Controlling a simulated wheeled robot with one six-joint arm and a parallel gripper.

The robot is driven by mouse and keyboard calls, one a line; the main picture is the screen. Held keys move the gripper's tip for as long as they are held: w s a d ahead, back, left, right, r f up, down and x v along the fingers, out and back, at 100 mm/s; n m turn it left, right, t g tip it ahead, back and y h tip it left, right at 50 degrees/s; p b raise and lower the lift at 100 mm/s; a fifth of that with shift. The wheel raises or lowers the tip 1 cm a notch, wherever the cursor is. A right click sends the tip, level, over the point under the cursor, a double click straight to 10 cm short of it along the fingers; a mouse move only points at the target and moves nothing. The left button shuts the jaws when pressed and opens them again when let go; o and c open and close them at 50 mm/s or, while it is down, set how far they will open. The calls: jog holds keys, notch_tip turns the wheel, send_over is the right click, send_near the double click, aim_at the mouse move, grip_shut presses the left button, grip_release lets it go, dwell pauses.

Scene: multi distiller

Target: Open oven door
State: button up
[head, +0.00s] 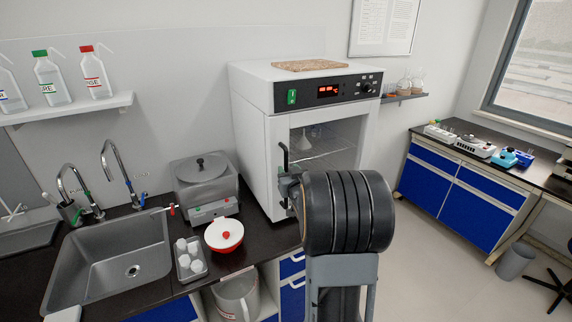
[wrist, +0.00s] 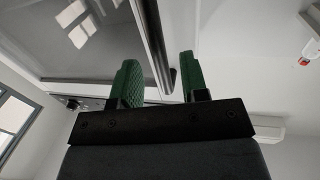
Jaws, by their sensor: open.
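The oven (head: 250,140) is a white cabinet on the dark counter, with a glass door (head: 325,145) that looks shut. Its dark vertical handle (head: 285,158) is on the door's left side. My gripper is at the handle's lower part, mostly hidden behind my arm in the head view. In the wrist view my gripper (wrist: 162,76) is open, its two green fingers apart. The dark handle bar (wrist: 152,35) runs down between the fingers. I cannot tell whether either finger touches it.
A grey water bath (head: 205,185), a red-and-white bowl (head: 224,235) and a tray of white cups (head: 190,262) stand left of the oven. The sink (head: 110,262) is further left. A blue-fronted bench (head: 450,185) is at the right, with open floor before it.

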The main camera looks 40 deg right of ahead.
aim_at(287, 168)
jog(key=shift+p+x, duration=0.3)
jog(key=shift+x, duration=1.35)
grip_shut()
